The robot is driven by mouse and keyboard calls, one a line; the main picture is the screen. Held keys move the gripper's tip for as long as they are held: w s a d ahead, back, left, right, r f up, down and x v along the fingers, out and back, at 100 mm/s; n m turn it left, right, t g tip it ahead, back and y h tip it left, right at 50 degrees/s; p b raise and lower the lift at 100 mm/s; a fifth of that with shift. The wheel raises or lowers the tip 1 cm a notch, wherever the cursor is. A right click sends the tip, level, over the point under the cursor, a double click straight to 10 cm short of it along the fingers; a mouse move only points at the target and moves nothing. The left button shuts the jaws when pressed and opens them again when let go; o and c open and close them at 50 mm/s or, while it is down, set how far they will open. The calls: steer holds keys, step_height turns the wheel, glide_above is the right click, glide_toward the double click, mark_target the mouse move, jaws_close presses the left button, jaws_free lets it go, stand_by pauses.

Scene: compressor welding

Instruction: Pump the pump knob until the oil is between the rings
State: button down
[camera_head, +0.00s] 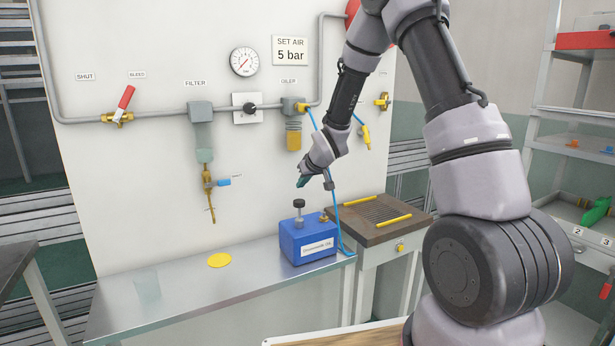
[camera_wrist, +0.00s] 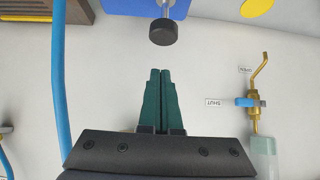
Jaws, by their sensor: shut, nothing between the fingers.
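The pump knob (camera_head: 299,203) is a black knob on a short rod, standing on top of a blue oil box (camera_head: 308,242) on the metal bench. In the wrist view the black knob (camera_wrist: 163,32) lies just beyond the fingertips, with part of the blue box (camera_wrist: 140,6) at the top edge. My gripper (camera_head: 302,183) is above the knob and apart from it. Its green fingers (camera_wrist: 161,72) are closed together and empty. The oiler (camera_head: 294,125) on the wall panel has an amber bowl with yellowish rings; its exact oil level is too small to tell.
A blue hose (camera_head: 338,211) runs from the oiler down past the box, close to my wrist. A yellow disc (camera_head: 219,260) lies on the bench (camera_head: 180,290), which is mostly clear at left.

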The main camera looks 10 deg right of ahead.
mark_target(302, 204)
steer(key=shift+w+f, duration=0.15)
steer(key=shift+f, duration=2)
steer(key=shift+f, duration=0.15)
steer(key=shift+f, duration=2.2)
steer(key=shift+a+r, duration=0.1)
steer(key=shift+r, duration=0.3)
step_height(302, 204, up, 4)
steer(key=shift+w+f, duration=0.1)
steer(key=shift+f, duration=0.15)
steer(key=v, duration=1)
steer(key=shift+r, duration=0.1)
